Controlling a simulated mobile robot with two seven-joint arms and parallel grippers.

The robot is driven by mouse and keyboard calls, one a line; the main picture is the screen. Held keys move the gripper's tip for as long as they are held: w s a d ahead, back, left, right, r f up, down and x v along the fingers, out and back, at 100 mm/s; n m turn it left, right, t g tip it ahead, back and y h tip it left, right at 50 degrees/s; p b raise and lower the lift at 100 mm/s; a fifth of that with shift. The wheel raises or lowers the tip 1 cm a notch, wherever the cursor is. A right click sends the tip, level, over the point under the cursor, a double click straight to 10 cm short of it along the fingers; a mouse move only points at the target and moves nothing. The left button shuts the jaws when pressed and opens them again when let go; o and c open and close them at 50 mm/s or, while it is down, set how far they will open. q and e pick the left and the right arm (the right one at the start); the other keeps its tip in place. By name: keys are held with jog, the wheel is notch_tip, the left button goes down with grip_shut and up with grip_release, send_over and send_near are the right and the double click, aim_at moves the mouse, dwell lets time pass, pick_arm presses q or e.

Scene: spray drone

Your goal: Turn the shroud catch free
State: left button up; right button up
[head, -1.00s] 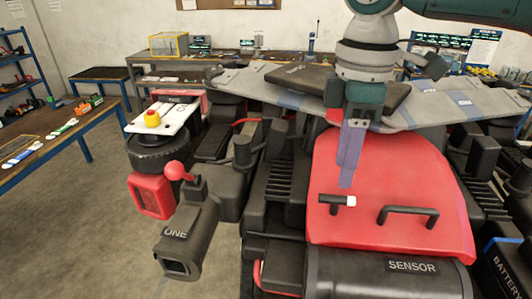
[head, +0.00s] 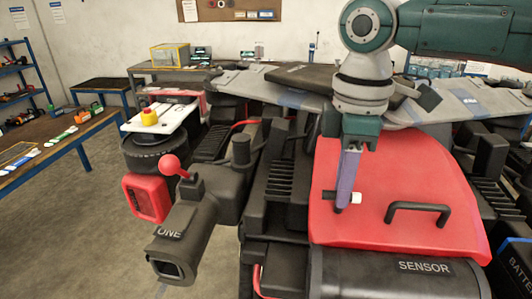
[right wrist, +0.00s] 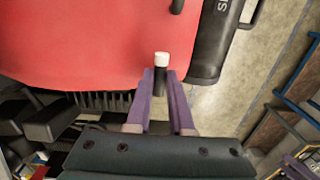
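The shroud catch is a small black bar with a white tip (head: 356,197) on the red shroud (head: 430,185). In the right wrist view the catch (right wrist: 161,62) points away from my palm, white tip outward. My right gripper (head: 342,208) reaches down over the catch with its purple fingers. In the right wrist view the gripper (right wrist: 161,72) is open, with one finger on each side of the catch's black part. I cannot tell whether either finger touches it. In the head view the fingers hide part of the catch. My left gripper is out of view.
A black handle (head: 418,207) stands on the shroud right of the catch. A dark housing marked SENSOR (head: 400,275) lies in front. A grey nozzle unit (head: 180,240) and a red-knobbed lever (head: 170,165) are at left. A workbench (head: 65,150) stands far left.

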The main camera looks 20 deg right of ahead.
grip_shut()
jog(key=shift+r+m+p, duration=0.1)
jog(key=shift+m+p, duration=0.2)
jog(key=shift+p, duration=0.15)
jog(key=m+p, duration=0.2)
jog(key=m, duration=0.1)
jog(key=shift+m+p, duration=0.3)
jog(key=shift+p, duration=0.1)
jog(key=m+p, duration=0.2)
jog(key=m, duration=0.2)
jog(key=shift+p, duration=0.35)
jog(key=shift+m, duration=0.9)
